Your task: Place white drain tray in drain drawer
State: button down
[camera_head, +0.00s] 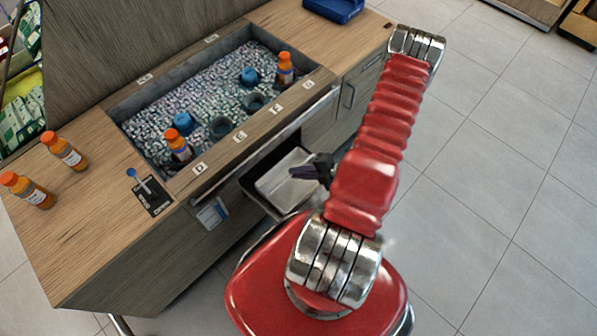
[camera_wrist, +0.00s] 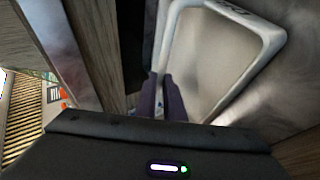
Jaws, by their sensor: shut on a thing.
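The white drain tray (camera_head: 287,180) lies at the open drain drawer (camera_head: 252,186) under the counter in the head view, over or inside its dark opening. I cannot tell whether it rests on the drawer floor. In the wrist view the tray (camera_wrist: 222,50) shows its pale inside and raised white rim, slanting up and right. My gripper (camera_head: 314,170) is at the tray's right side in the head view. Its dark purple fingers (camera_wrist: 161,84) are shut on the tray's near rim in the wrist view. The drawer's far parts are hidden by the tray and my arm.
The counter has a sunken bin of ice (camera_head: 200,92) holding bottles and blue-capped items. Two orange-capped bottles (camera_head: 66,150) stand at the counter's left. A long steel rail (camera_head: 262,150) runs above the drawer. Grey tiled floor (camera_head: 480,170) is free to the right.

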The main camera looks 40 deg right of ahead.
jog(key=shift+f, duration=0.4)
jog(key=c, duration=1.9)
grip_release()
jog(key=shift+o, duration=0.2)
jog(key=shift+r, duration=0.15)
jog(key=shift+r, duration=0.55)
jog(key=v, duration=1.2)
